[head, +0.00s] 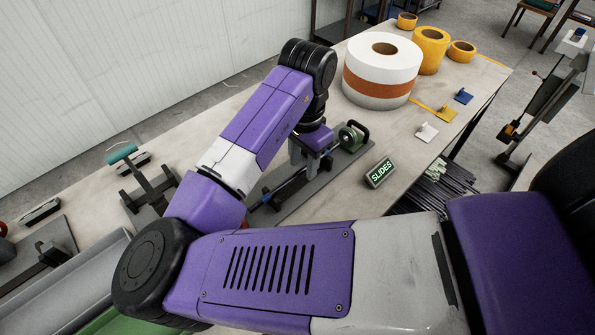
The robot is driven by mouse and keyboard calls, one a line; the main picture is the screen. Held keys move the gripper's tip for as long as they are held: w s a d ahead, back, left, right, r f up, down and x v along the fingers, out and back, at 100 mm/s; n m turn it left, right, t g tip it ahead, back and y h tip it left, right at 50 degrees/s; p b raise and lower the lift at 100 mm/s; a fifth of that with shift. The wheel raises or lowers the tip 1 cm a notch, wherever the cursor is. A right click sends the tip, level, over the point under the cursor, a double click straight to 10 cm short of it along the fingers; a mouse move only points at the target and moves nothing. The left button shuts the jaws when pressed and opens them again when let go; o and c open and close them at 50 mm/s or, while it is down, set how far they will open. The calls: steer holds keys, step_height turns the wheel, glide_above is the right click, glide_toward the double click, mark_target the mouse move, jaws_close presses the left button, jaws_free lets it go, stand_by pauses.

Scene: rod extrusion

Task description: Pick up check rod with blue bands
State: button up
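My purple and white arm crosses the picture, and its wrist points down over a dark fixture (290,180) on the workbench. My gripper (303,160) is at the end of the wrist, just above or at this fixture. The purple wrist covers most of it, so its fingertips do not show clearly, nor whether they hold anything.
A green and black device (352,136) stands right beside my gripper. Large tape rolls (380,72) stand at the back. Dark rods (440,190) lie below the right edge.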

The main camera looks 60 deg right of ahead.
steer(key=shift+f, duration=0.15)
jaws_close()
